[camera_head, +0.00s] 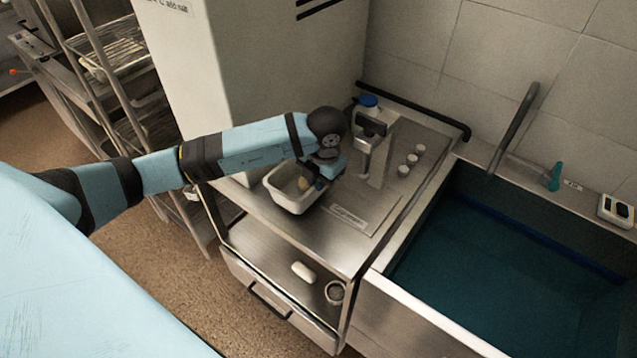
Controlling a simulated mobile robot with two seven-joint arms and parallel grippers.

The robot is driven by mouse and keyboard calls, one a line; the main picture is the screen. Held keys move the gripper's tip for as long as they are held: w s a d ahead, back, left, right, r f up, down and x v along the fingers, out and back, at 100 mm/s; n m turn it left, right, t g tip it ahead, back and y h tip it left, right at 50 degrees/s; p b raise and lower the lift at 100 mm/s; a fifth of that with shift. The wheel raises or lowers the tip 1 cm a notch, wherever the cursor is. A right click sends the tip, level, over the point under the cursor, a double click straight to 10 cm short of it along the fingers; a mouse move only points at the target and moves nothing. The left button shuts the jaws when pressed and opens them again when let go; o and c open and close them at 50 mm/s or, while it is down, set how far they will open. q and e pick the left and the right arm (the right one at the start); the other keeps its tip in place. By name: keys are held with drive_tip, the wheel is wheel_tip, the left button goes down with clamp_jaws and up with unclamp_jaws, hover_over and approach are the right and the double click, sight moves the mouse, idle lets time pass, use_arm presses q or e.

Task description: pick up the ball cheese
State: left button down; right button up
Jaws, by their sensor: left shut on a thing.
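A white basket (274,194) stands on the steel counter in the head view. A small yellowish rounded thing, the ball cheese (303,183), shows inside it at my fingers. My left gripper (316,183) reaches down into the right side of the basket and is shut on the ball cheese. The wrist and fingers hide part of the grip, and I cannot tell whether the cheese still touches the basket floor. My right gripper is not in view.
A metal press-like device (372,145) and several small white cups stand on the counter right of the basket. A blue-lidded container (367,102) is behind. A deep sink (500,260) lies to the right. A tall white cabinet (255,70) stands behind my arm.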

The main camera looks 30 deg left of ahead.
use_arm(q)
wheel_tip(320, 180, down, 2)
drive_tip(key=c, duration=1.2)
unclamp_jaws()
